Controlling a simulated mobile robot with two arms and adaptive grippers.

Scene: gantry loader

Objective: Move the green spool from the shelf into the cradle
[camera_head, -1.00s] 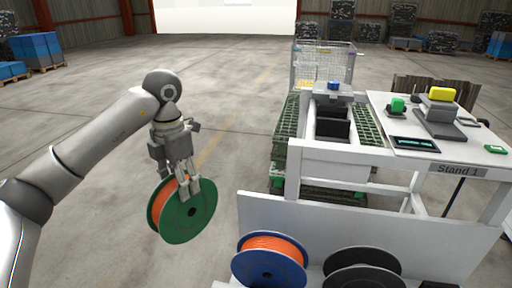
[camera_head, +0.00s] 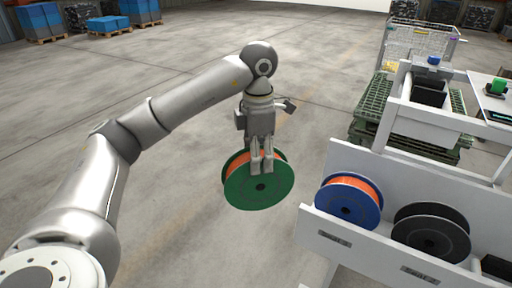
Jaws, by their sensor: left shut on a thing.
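The green spool (camera_head: 247,192), wound with orange material, hangs tilted in the air over the bare floor. My left gripper (camera_head: 261,170) is shut on its upper rim, with the fingers pointing down. The spool is left of the white shelf (camera_head: 308,222) and apart from it. A blue spool with orange winding (camera_head: 346,212) and a black spool (camera_head: 432,240) stand on that shelf. I cannot make out the cradle for certain. My right gripper is not in view.
A white stand (camera_head: 472,127) with a panel lies behind the shelf. Green grated platforms (camera_head: 375,103) and a wire basket (camera_head: 428,44) are farther back. Blue stacks (camera_head: 108,24) are far at the back left. The floor around the held spool is open.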

